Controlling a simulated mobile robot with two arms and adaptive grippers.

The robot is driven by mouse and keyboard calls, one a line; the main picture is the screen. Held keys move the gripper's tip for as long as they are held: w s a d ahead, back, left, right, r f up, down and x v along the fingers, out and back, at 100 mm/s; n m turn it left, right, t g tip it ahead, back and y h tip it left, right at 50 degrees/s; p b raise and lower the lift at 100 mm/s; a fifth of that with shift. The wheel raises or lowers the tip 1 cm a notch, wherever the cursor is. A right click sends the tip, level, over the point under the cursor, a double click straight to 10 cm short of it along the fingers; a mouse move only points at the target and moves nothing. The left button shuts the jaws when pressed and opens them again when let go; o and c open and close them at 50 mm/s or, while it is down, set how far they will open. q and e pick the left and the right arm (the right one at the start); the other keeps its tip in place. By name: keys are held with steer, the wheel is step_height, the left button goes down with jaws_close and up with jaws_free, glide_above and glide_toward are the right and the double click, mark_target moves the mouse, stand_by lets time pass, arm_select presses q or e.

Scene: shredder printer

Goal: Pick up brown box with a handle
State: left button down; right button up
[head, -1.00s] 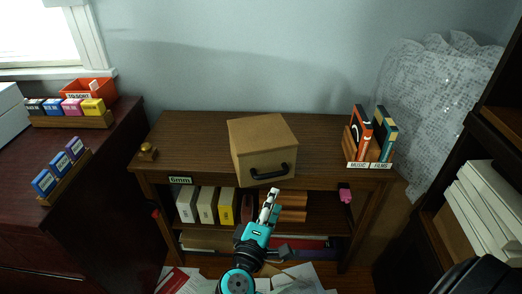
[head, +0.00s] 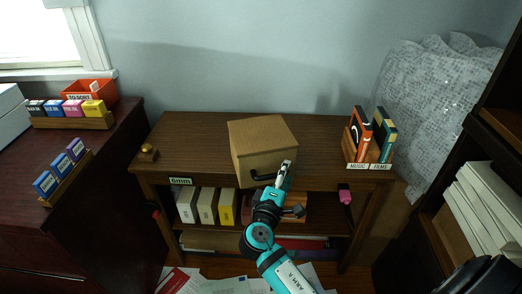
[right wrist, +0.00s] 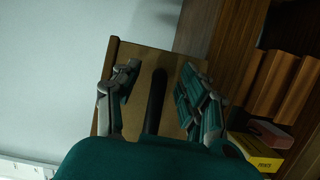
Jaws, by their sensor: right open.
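The brown box (head: 262,136) sits on top of the wooden shelf unit, its front turned towards me. Its black handle (head: 264,177) is on the front face, partly hidden by my gripper. My right gripper (head: 287,168) is at the right end of the handle. In the right wrist view the box (right wrist: 138,75) fills the space ahead and the handle (right wrist: 156,100) runs between the two fingers of my open right gripper (right wrist: 158,85). I cannot tell whether the fingers touch the handle. My left gripper does not show.
The wooden shelf unit (head: 190,140) has free top surface on both sides of the box. A book holder (head: 370,165) stands at its right end and a small brass-coloured object (head: 148,152) at its left. Boxes, including a yellow one (head: 226,207), stand on the shelf below.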

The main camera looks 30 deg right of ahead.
jaws_close()
steer(key=shift+r, duration=0.1)
stand_by(0.4)
